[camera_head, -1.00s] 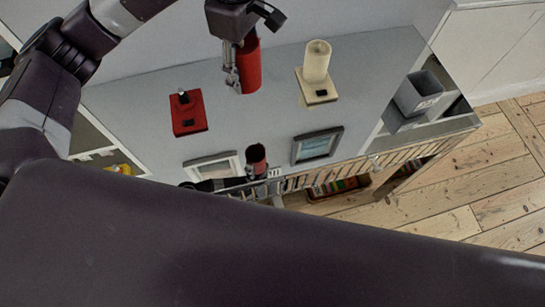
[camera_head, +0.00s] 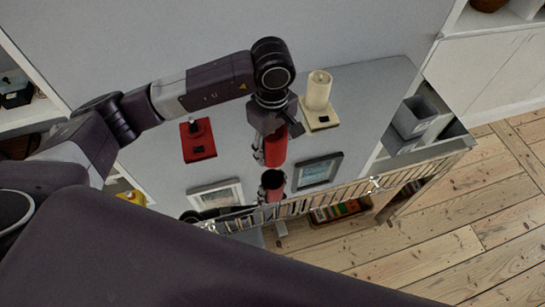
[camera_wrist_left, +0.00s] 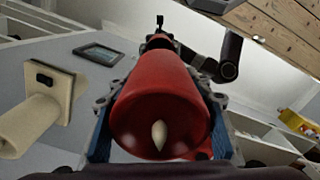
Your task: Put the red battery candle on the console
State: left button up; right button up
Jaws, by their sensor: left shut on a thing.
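My left gripper (camera_head: 262,150) is shut on the red battery candle (camera_head: 278,146), above the grey console top (camera_head: 233,122). In the left wrist view the candle (camera_wrist_left: 160,105) fills the middle, its pale wick end facing the camera. A red base (camera_head: 198,140) with a black block stands apart on the console, left of the candle. A second red cylinder (camera_head: 273,190) with a dark top shows near the front edge, with gripper-like grey parts beside it. I cannot tell whether my right gripper holds it.
A cream candle (camera_head: 318,90) stands on a square base at the back right. Two picture frames, one dark (camera_head: 318,171) and one white (camera_head: 215,195), stand near the front edge. A grey bin (camera_head: 414,117) is at the right end.

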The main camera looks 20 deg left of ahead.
aim_at(272, 168)
pick_arm(q)
jog(key=shift+f, duration=0.9)
notch_tip(272, 168, down, 4)
jog(key=shift+p, duration=0.5)
jog(key=shift+f, duration=0.2)
pick_arm(e)
jog(key=shift+s+a+r, duration=0.3)
jog(key=shift+a+r, duration=0.15)
jog(key=shift+r, duration=0.1)
pick_arm(q)
jog(key=shift+f, duration=0.1)
jog(key=shift+f+b, duration=0.15)
jog(key=shift+b, duration=0.15)
jog(key=o, duration=1.3)
pick_arm(e)
jog(key=shift+w+d+f, duration=0.1)
jog(key=shift+d+f, duration=0.05)
jog(key=shift+d, duration=0.15)
